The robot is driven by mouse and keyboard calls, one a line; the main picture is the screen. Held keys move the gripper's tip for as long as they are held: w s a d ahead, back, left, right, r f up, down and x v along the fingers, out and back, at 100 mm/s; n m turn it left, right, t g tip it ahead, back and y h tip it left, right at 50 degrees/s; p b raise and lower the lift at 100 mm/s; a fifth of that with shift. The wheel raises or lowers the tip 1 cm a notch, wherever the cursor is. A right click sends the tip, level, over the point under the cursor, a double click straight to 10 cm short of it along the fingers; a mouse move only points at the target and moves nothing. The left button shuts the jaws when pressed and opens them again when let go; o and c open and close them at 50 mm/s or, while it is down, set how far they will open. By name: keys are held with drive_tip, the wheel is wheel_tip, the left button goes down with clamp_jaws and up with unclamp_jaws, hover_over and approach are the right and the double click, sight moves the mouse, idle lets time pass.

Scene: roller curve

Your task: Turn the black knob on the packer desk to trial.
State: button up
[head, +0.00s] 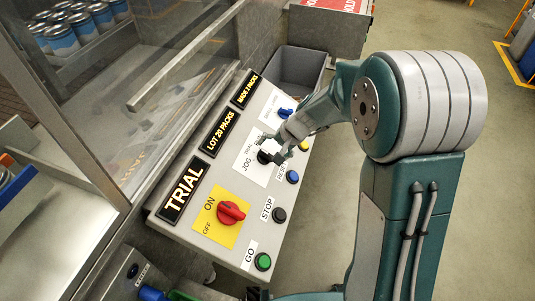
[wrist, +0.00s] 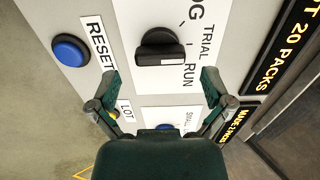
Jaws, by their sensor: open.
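The black knob (head: 264,157) is on a white plate on the packer desk (head: 187,228), with JOG and TRIAL lettering readable beside it. In the wrist view the knob (wrist: 160,47) shows a raised bar lying across the picture; JOG, TRIAL and RUN are printed to its right. I cannot tell for sure which word its bar points to. My gripper (head: 284,147) is over the knob in the head view and partly covers the plate. In the wrist view my gripper (wrist: 160,79) is open, its fingertips apart, with the knob ahead and no finger touching it visibly.
A blue RESET button (wrist: 70,50) is beside the knob. A red switch (head: 231,212), black STOP button (head: 279,215) and green GO button (head: 263,261) are nearer. A blue knob (head: 285,112) is beyond. Signs include a lit TRIAL sign (head: 184,189). A clear guard (head: 150,95) borders the desk.

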drive_tip(key=v, duration=0.8)
drive_tip(key=shift+r, duration=0.2)
drive_tip(key=shift+d, duration=0.15)
drive_tip(key=s+d+r+n+t+h, duration=0.1)
drive_tip(key=s+d+r+h, duration=0.1)
drive_tip(key=s, duration=0.5)
drive_tip(key=s+d+r+n+t+h, duration=0.1)
drive_tip(key=s+d+r, duration=0.2)
drive_tip(key=s+r, duration=0.2)
drive_tip(key=s+d+r+n+t+h, duration=0.1)
drive_tip(key=s+d+r+n+h, duration=0.1)
drive_tip(key=s, duration=0.9)
wheel_tip(320, 180, up, 2)
drive_tip(key=shift+s+d+r+t+h, duration=0.2)
drive_tip(key=shift+d+t+h, duration=0.1)
drive_tip(key=shift+d, duration=0.6)
